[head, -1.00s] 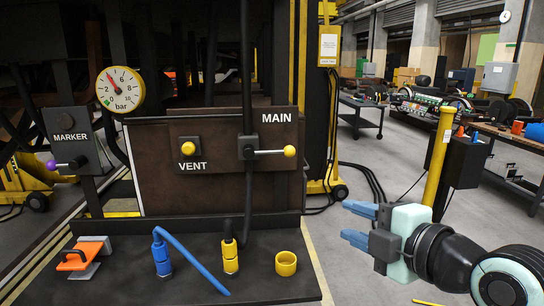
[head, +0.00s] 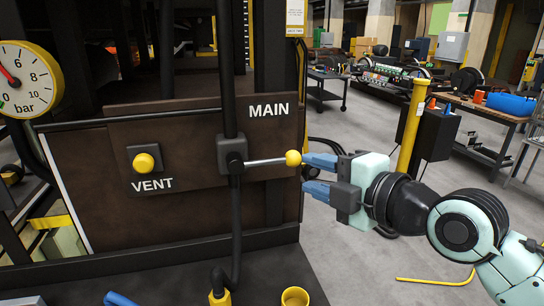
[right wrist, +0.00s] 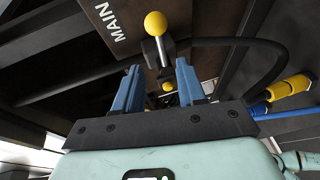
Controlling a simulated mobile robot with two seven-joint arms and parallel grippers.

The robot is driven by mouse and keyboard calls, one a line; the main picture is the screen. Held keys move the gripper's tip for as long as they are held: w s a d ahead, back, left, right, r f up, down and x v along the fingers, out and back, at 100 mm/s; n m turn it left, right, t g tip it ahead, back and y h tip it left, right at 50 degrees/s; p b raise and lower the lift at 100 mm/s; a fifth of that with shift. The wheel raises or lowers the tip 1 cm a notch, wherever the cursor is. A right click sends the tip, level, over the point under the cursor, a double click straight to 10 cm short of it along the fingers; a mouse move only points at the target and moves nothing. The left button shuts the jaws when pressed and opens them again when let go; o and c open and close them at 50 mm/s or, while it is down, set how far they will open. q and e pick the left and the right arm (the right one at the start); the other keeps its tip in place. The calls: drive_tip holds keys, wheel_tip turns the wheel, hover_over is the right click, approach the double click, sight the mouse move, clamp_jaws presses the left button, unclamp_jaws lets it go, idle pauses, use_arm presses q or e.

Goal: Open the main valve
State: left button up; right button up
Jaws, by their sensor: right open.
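The main valve (head: 232,154) is a dark block on the brown panel under the word MAIN. Its metal lever (head: 265,161) points level to the right and ends in a yellow ball knob (head: 293,158). My right gripper (head: 312,174) has blue fingers and is open, just right of the knob. In the right wrist view the knob (right wrist: 155,23) shows beyond the open fingers (right wrist: 158,82), centred about between them. The knob is not between the fingertips. My left gripper is not in view.
A yellow VENT button (head: 144,163) sits on the panel to the left. A pressure gauge (head: 25,78) is at the left edge. A dark shelf (head: 170,280) with a yellow ring (head: 294,297) lies below. A yellow post (head: 411,125) stands behind my right arm.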

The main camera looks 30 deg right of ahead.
sight(277, 162)
drive_tip(key=p+x, duration=0.2)
drive_tip(key=x, duration=0.9)
drive_tip(key=shift+w, duration=0.1)
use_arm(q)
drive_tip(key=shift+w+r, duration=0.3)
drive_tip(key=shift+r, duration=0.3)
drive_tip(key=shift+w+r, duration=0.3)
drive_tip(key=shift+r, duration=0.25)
use_arm(e)
clamp_jaws()
